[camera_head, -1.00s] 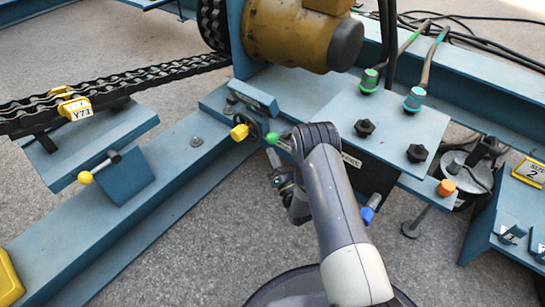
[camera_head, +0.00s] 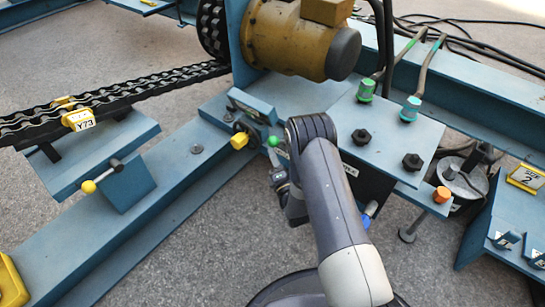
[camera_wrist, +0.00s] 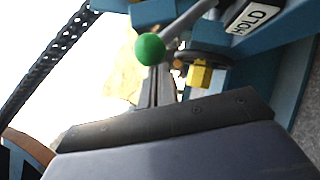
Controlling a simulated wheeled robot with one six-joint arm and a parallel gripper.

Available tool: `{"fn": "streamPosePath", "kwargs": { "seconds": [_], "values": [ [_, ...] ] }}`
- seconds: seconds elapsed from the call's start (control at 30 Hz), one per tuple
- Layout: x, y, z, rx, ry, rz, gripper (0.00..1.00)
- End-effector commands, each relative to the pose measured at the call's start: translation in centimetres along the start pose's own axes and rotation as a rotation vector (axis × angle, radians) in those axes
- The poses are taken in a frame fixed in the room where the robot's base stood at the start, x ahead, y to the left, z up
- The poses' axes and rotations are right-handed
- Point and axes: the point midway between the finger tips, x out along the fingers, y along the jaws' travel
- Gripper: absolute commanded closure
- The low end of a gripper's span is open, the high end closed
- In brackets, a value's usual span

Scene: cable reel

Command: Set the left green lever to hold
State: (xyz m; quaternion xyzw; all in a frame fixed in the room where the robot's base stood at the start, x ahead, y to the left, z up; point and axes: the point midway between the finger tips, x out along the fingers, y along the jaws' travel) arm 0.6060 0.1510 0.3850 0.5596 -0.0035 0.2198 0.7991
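The lever with a round green knob (camera_head: 273,141) stands just right of a yellow block at the front of the blue frame. In the wrist view its green knob (camera_wrist: 150,49) sits on a grey rod that slants up to the right, near a white HOLD label (camera_wrist: 258,17). My gripper (camera_wrist: 160,72) has its slim fingers close together, with their tips right at the knob; I cannot tell if they touch it. In the head view my gripper (camera_head: 277,165) is partly hidden by my arm.
A yellow block (camera_head: 239,141) sits left of the lever. Two green-ended handles (camera_head: 366,90) (camera_head: 410,108) stand behind on the blue plate, with black bolts in front. An orange knob (camera_head: 442,195) is at the right. A yellow-knobbed lever (camera_head: 89,187) stands at the left.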

Motion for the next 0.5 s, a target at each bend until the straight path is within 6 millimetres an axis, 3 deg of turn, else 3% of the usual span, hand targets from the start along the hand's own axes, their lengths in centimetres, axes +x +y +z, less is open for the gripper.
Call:
{"fn": "streamPosePath", "kwargs": {
  "seconds": [0.03, 0.23, 0.5],
  "values": [
    [0.5, 1.2, 0.7, 0.063, -0.002, -0.041, 1.0],
    [1.5, 2.2, 2.2, 0.25, -0.004, -0.167, 1.0],
    [3.0, 3.1, 4.5, 0.337, -0.004, -0.224, 1.0]
  ]
}}
